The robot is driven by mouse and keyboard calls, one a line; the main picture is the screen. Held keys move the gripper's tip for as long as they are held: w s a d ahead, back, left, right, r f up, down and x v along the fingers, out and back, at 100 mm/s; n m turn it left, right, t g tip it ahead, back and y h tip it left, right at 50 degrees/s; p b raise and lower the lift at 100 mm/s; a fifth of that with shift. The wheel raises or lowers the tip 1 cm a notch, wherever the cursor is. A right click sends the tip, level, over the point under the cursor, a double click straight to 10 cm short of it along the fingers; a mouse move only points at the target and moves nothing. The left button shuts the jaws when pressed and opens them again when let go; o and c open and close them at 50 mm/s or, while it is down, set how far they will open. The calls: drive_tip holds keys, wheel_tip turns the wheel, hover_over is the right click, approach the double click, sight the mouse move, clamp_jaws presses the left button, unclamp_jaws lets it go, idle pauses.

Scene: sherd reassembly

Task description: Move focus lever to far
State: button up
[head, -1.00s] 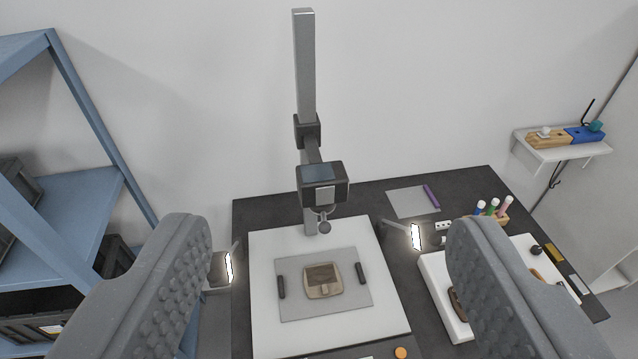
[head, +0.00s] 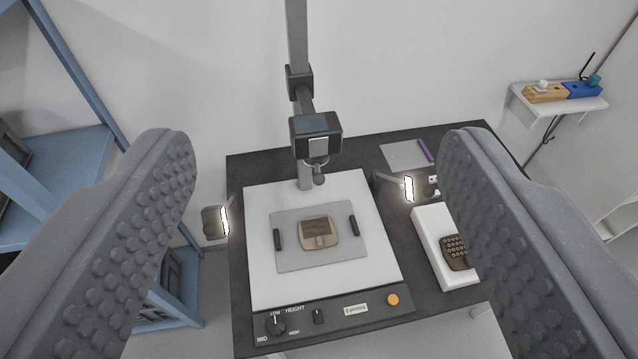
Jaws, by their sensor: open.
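A dark camera head (head: 316,138) is mounted on a grey upright column at the back of a white copy stand. A small ball-ended lever (head: 319,179) hangs below the camera head and looks like the focus lever. Its position marks are too small to read. My gripper (head: 316,150) is open and empty, its two studded grey fingers wide apart at left and right of the picture. The camera head and lever show between the fingers, farther off, and nothing touches them.
A brown sherd (head: 318,228) lies on a grey plate on the white baseboard (head: 265,290). The front panel (head: 340,313) has a height knob and an orange button. Lit lamps (head: 225,221) flank the stand. A white tray (head: 430,232) holds a dotted sherd at right. Blue shelving (head: 75,170) stands at left.

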drive_tip(key=shift+w+d+f, duration=0.1)
drive_tip(key=shift+w+f, duration=0.05)
drive_tip(key=c, duration=0.5)
drive_tip(key=shift+o, duration=0.2)
drive_tip(key=w+d+f, duration=0.5)
drive_tip(key=w+f, duration=0.2)
drive_tip(key=f, duration=0.1)
drive_tip(key=n+t+y+b, duration=0.1)
drive_tip(key=t+y+b, duration=0.15)
drive_tip(key=y, duration=0.25)
approach(319, 180)
drive_tip(key=shift+g, duration=0.35)
drive_tip(key=shift+f+x, duration=0.15)
drive_tip(key=shift+x, duration=2.6)
drive_tip(key=shift+f+x, duration=0.15)
drive_tip(key=shift+x, duration=2.6)
drive_tip(key=shift+d, duration=0.15)
clamp_jaws()
